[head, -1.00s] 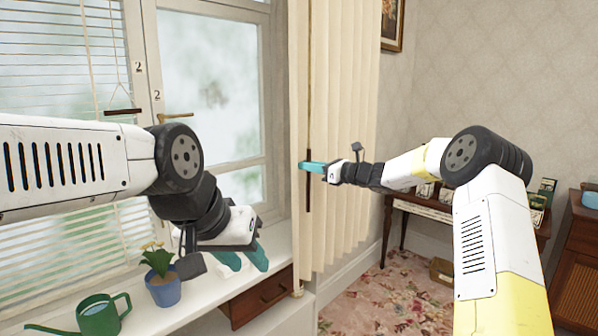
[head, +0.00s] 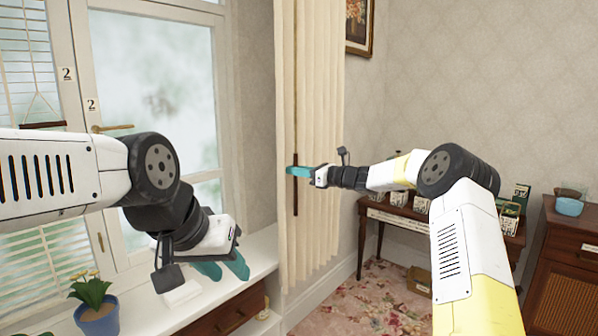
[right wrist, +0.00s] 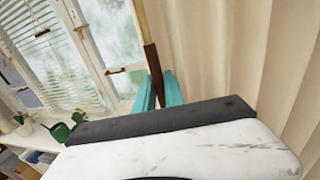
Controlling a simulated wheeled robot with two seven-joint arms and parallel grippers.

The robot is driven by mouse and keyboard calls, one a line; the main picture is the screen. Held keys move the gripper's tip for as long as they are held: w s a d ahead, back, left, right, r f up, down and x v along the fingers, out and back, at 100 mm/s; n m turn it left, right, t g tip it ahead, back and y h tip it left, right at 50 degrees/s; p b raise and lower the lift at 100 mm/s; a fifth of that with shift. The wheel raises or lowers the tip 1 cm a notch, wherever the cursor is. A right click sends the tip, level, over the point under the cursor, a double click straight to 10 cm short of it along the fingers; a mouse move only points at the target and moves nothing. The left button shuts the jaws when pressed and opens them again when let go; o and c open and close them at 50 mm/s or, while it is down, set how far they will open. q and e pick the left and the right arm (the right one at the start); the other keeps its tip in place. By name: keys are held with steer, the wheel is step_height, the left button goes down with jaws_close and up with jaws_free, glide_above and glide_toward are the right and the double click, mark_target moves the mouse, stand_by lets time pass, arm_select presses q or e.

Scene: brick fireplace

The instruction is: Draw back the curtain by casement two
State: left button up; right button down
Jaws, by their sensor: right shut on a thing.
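The cream curtain (head: 325,120) hangs in folds to the right of casement two (head: 170,95), with bare wall between them. The window carries number plates marked 2 (head: 91,105). A dark wand (head: 296,200) hangs along the curtain's left part. My right gripper (head: 297,171) is shut on the wand, its teal fingers on either side of it; the wand (right wrist: 153,65) also shows between the fingers in the right wrist view. My left gripper (head: 223,270) hangs over the sill, fingers apart and empty, away from the curtain.
The white sill (head: 262,250) holds a blue flowerpot (head: 98,318) near my left arm. A drawer (head: 228,314) lies below the sill. A side table (head: 400,214) with small boxes and a wooden cabinet (head: 568,265) stand at right. Flowered carpet (head: 365,300) covers the floor.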

steer(key=shift+w+d, duration=0.25)
steer(key=shift+d, duration=0.05)
steer(key=c, duration=1.5)
jaws_free()
steer(key=shift+w, duration=0.1)
steer(key=shift+o, duration=0.3)
steer(key=v, duration=0.7)
steer(key=shift+s+d, duration=0.25)
steer(key=shift+s, duration=0.1)
